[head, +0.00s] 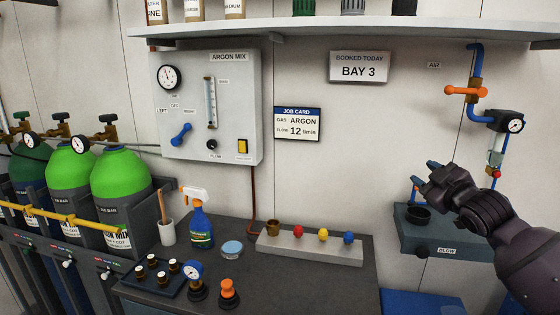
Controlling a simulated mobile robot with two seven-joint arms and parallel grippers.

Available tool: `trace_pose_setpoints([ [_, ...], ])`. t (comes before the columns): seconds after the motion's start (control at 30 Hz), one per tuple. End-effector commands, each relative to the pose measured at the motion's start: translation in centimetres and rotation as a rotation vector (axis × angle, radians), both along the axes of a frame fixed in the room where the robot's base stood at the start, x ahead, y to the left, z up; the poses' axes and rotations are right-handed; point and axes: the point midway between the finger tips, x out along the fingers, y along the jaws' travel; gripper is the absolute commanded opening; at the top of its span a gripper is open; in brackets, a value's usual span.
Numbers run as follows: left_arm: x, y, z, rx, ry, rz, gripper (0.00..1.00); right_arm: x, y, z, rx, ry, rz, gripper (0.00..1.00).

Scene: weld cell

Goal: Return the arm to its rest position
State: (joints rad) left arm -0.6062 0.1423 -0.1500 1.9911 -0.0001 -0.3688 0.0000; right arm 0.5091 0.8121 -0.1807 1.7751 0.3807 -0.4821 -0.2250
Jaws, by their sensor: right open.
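My right gripper (422,172) is at the right of the head view, on a dark arm that comes in from the lower right. My left gripper is not in view.
An air line with an orange-handled valve (465,91) and a gauge (513,125) runs down the wall near my right arm. The argon panel (235,135), green cylinders (120,177) and dark bench (330,282) are farther left. A spray bottle (201,228) stands there.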

Motion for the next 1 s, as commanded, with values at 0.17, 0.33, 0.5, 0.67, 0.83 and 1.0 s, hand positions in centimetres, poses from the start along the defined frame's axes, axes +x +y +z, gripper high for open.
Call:
trace_pose_setpoints([
  [0.17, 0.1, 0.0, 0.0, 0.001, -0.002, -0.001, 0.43, -4.0, 2.4, -10.0, 0.144, 0.082, 0.004, 0.42],
  [0.33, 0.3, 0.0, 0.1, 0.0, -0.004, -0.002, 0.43, -8.8, 4.0, -17.9, 0.256, 0.157, -0.021, 0.42],
  [0.5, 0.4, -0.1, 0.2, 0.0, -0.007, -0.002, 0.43, -14.4, 5.2, -24.7, 0.346, 0.238, -0.071, 0.42],
  [0.67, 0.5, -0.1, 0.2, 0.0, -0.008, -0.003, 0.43, -20.3, 5.9, -30.3, 0.408, 0.324, -0.138, 0.42],
  [0.83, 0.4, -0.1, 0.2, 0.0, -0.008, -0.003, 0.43, -27.1, 6.5, -35.8, 0.485, 0.439, -0.229, 0.42],
  [1.0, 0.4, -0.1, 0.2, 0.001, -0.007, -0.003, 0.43, -33.5, 6.9, -40.2, 0.555, 0.552, -0.321, 0.42],
])
